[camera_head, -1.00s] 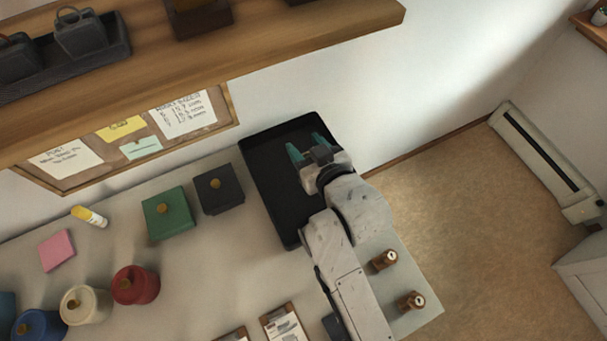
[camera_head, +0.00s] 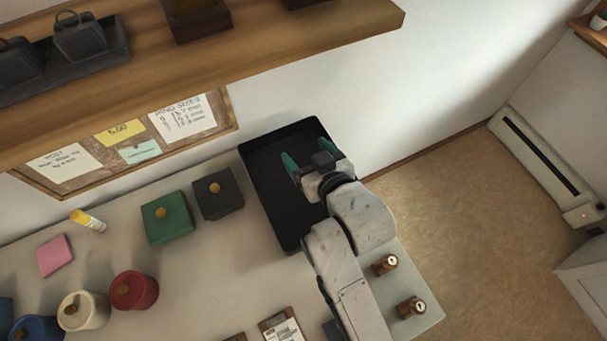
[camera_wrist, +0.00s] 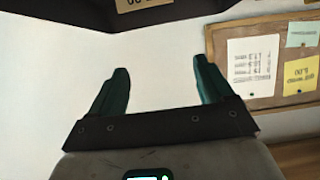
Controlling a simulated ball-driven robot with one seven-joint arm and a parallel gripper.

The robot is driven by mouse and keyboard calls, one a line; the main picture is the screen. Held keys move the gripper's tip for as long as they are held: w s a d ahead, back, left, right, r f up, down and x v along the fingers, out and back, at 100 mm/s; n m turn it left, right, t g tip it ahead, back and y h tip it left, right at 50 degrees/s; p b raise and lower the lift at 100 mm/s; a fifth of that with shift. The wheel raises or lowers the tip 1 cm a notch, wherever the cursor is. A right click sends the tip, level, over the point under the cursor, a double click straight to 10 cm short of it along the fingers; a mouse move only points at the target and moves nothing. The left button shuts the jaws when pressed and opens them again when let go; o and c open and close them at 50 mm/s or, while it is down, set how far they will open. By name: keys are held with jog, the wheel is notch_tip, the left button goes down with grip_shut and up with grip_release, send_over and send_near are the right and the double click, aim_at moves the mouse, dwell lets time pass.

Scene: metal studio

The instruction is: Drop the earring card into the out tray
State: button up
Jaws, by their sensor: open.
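The black out tray (camera_head: 252,165) lies at the back right of the bench, against the wall. My gripper (camera_head: 306,152) is over the tray's far right part, with its teal fingers apart. In the wrist view my gripper (camera_wrist: 160,66) is open and empty, with only pale wall showing between the fingers. A dark edge with a tan label (camera_wrist: 143,4) shows at the top of that view; its print is cut off. I cannot make out an earring card in any view; part of the tray is hidden behind my gripper and arm.
A dark box (camera_head: 218,194) and a green box (camera_head: 167,218) stand left of the tray. Two wooden-sided pieces (camera_head: 385,264) (camera_head: 410,306) stand right of my arm. A clipboard (camera_head: 281,328) lies near the front. A wooden shelf (camera_head: 270,45) overhangs the back.

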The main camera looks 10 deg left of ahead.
jog(key=v, duration=1)
